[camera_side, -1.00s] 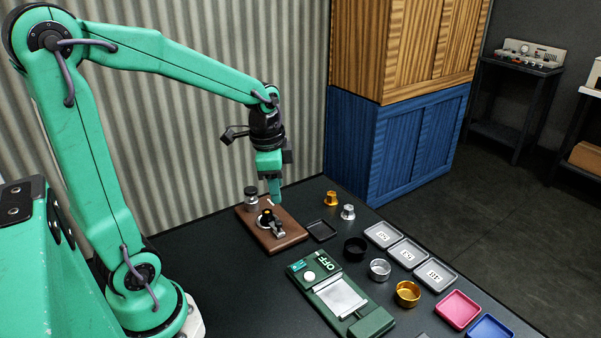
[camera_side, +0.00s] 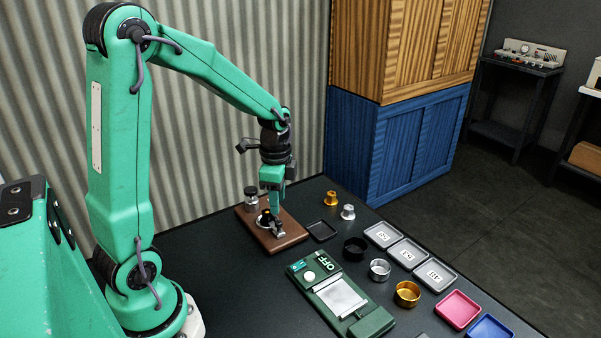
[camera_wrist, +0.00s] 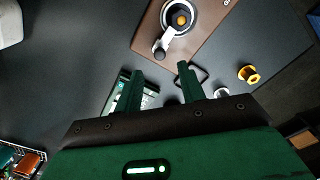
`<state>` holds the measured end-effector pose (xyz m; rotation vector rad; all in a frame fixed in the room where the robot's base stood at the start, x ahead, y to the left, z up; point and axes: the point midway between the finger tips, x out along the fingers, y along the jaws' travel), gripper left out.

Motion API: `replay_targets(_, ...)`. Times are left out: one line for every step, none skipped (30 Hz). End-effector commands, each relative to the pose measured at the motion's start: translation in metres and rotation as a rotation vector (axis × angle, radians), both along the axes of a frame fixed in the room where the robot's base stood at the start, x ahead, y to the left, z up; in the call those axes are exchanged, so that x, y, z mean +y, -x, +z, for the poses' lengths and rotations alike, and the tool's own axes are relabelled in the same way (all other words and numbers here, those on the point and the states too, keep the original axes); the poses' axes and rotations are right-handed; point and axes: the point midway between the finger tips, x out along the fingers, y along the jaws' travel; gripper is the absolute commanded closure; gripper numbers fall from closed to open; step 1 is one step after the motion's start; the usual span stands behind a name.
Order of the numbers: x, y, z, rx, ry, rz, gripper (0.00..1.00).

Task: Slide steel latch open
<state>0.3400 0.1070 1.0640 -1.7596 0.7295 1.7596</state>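The steel latch (camera_side: 279,231) sits on the brown board (camera_side: 296,238), near the front of a round fitting with a gold centre. In the wrist view a steel lever (camera_wrist: 170,40) runs from the round fitting (camera_wrist: 180,17) to a dark rounded end; I take this lever to be the latch. My gripper (camera_side: 273,211) points down just above the board, close to the latch. In the wrist view my gripper (camera_wrist: 158,78) is open, and the lever's dark end lies just beyond the gap between its fingers. Contact cannot be told.
A metal cylinder (camera_side: 251,197) stands at the board's back left. A black tray (camera_side: 321,231) lies right of the board. Gold (camera_side: 330,198) and silver (camera_side: 348,212) parts stand behind it. A green device (camera_side: 340,297) reading OFF lies in front, with cups and trays beside it.

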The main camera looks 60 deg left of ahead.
Motion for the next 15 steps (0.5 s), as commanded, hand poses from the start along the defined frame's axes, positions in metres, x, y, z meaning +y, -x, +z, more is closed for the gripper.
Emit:
replay_targets(0.0,0.001,-0.006,0.003,0.001,0.0,0.6)
replay_targets(0.0,0.001,-0.009,0.004,0.001,0.0,0.6)
replay_targets(0.0,0.001,-0.014,0.004,0.001,0.0,0.6)
replay_targets(0.0,0.001,-0.018,0.004,0.001,0.0,0.6)
replay_targets(0.0,0.001,-0.022,0.004,0.001,0.0,0.6)
replay_targets(0.0,0.001,-0.027,0.004,0.001,0.0,0.6)
replay_targets(0.0,0.001,-0.031,0.004,0.001,0.0,0.6)
replay_targets(0.0,0.001,-0.034,0.004,0.001,0.0,0.6)
replay_targets(0.0,0.001,-0.039,0.004,0.001,0.0,0.6)
replay_targets(0.0,0.001,-0.042,0.003,0.001,0.0,0.6)
replay_targets(0.0,0.001,-0.045,0.003,0.001,0.0,0.6)
replay_targets(0.0,0.001,-0.049,0.004,0.001,0.0,0.6)
replay_targets(0.0,0.001,-0.051,0.002,0.001,0.0,0.6)
replay_targets(0.0,0.001,-0.053,0.002,0.001,0.0,0.6)
replay_targets(0.0,0.001,-0.056,0.002,0.001,0.0,0.6)
